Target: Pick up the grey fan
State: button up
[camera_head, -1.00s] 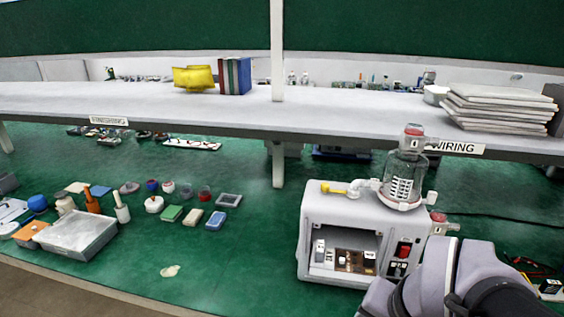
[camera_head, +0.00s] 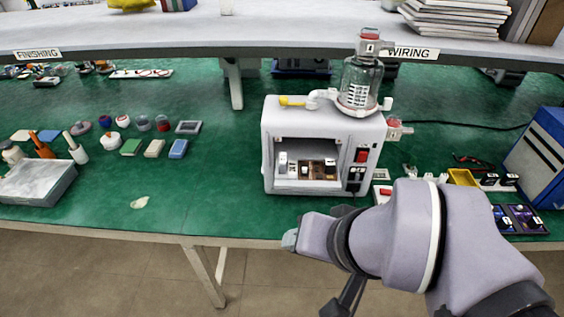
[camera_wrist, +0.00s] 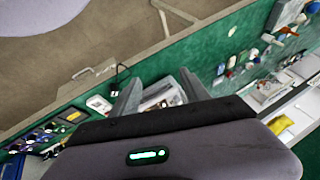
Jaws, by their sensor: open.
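I cannot clearly pick out a grey fan in either view. A white pump unit (camera_head: 325,120) stands on the green bench in the head view, with an open front cavity (camera_head: 307,166) holding several small parts too small to identify. A clear canister (camera_head: 360,85) with a red cap sits on top of it. In the wrist view my gripper (camera_wrist: 160,92) is open, its two grey fingers apart with nothing between them. Part of a whitish unit (camera_wrist: 163,97) shows beyond the fingers, partly hidden by them.
A grey tray (camera_head: 40,185) and several small blocks and pots lie on the left of the bench. A blue box (camera_head: 540,155) and a yellow bin (camera_head: 462,177) are on the right. A shelf (camera_head: 190,35) runs above.

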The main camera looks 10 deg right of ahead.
aim_at(283, 159)
jog(key=i+j+z, duration=0.25)
jog(key=i+j, duration=0.15)
jog(key=j, duration=0.2)
jog(key=i+j+z, duration=0.15)
jog(key=j, duration=0.2)
jog(key=i+j+z, duration=0.1)
jog(key=j, duration=0.25)
jog(key=i+l, duration=0.05)
jog(key=i, duration=0.05)
